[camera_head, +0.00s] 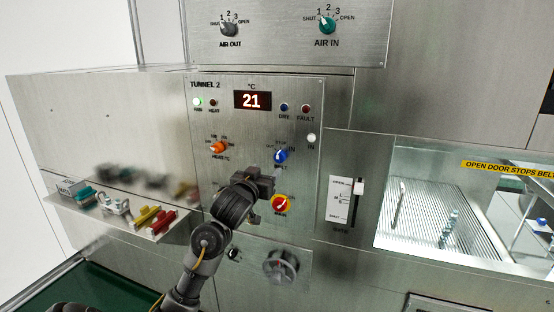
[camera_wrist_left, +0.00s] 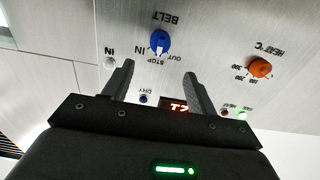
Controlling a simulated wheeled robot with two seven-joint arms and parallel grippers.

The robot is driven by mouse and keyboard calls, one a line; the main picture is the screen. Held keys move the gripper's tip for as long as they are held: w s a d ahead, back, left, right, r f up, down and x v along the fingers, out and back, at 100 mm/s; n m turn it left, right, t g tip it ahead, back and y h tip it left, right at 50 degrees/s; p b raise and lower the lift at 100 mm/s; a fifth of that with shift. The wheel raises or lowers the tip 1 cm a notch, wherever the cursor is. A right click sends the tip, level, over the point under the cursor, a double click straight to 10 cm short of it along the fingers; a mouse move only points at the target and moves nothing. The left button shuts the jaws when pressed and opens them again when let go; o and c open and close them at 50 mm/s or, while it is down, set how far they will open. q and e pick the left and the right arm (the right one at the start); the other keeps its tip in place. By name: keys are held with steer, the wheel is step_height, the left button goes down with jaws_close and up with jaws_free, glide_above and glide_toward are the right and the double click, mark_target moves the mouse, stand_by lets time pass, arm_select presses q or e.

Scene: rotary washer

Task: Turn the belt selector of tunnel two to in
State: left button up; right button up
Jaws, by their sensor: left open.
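The blue belt selector knob (camera_head: 280,157) is on the Tunnel 2 panel (camera_head: 200,175), left of the label IN. In the left wrist view, which is upside down, the knob (camera_wrist_left: 160,43) lies beyond the gap between my fingertips, with STOP, OUT and IN around it. Its pointer direction is too small to read surely. My left gripper (camera_head: 264,183) is open and empty, below and left of the knob in the head view. Its two fingers show apart in the left wrist view (camera_wrist_left: 158,70) and do not clasp the knob. My right gripper is not in view.
An orange heat knob (camera_head: 218,147) is left of the selector. A red and yellow main switch (camera_head: 281,204) is below it, close to my gripper. A gate slider (camera_head: 358,188) is to the right. A shelf (camera_head: 110,222) with coloured items stands at left.

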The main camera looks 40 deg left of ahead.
mark_target(278, 158)
arm_select(q)
steer(key=p+x, duration=0.2)
steer(key=x, duration=0.7)
steer(key=shift+w, duration=0.25)
steer(key=shift+w+a+p, duration=0.25)
steer(key=shift+w+p, duration=0.05)
steer(key=shift+w, duration=0.2)
steer(key=c, duration=1)
